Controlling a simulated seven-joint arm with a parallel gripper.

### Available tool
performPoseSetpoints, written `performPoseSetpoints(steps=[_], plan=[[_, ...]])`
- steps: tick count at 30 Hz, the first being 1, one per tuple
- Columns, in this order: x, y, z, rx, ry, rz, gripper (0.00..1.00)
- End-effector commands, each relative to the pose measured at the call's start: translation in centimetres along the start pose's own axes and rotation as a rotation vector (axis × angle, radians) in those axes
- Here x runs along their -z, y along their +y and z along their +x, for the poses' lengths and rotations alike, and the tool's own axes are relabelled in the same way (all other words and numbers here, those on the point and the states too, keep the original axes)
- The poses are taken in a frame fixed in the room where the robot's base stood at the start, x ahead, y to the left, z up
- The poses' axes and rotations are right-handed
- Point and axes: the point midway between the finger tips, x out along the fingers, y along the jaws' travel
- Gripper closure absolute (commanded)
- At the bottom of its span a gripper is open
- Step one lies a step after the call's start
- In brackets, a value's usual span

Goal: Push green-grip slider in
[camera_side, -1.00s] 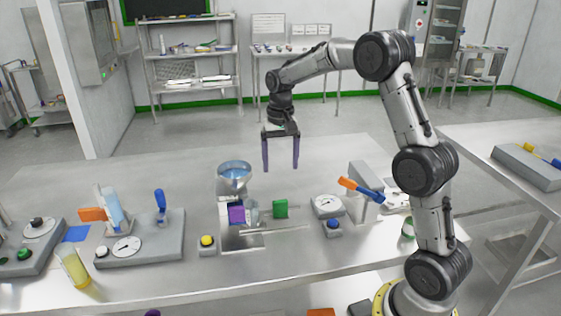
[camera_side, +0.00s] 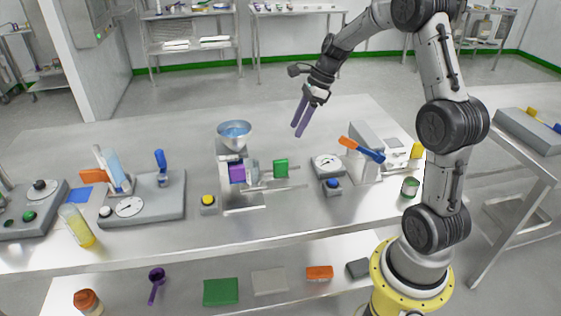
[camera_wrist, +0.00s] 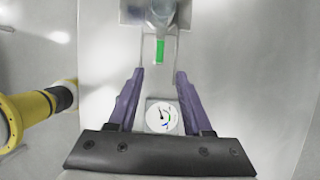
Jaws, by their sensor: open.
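The green-grip slider (camera_side: 281,168) stands on rails at the right side of a small machine with a glass hopper (camera_side: 234,134) and a purple block (camera_side: 237,173). A gap shows between the green grip and the machine body. In the wrist view the green grip (camera_wrist: 160,49) lies ahead of the fingers, between two thin rails. My gripper (camera_side: 299,131) is open and empty, with purple fingers, raised above the table and up and right of the green grip in the side view. In the wrist view my gripper (camera_wrist: 160,78) has its fingers spread, and nothing is between the tips.
A dial gauge (camera_side: 326,161) and a blue button box (camera_side: 333,187) stand right of the slider. Beyond them is a grey unit with an orange and blue lever (camera_side: 362,150). A yellow button box (camera_side: 208,203) stands left. The table behind the machine is clear.

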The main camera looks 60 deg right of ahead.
Motion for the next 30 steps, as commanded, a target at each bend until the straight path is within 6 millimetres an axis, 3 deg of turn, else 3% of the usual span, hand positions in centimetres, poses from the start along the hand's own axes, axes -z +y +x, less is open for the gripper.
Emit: performPoseSetpoints(steps=[5,18,24,30], plan=[[0.1,0.1,2.3,-0.007,0.002,-0.001,0.5],[0.0,0.1,10.7,-0.006,0.004,-0.005,0.5],[0.0,0.1,12.9,-0.005,0.002,-0.005,0.5],[0.0,0.1,13.6,-0.002,0.003,-0.006,0.5]])
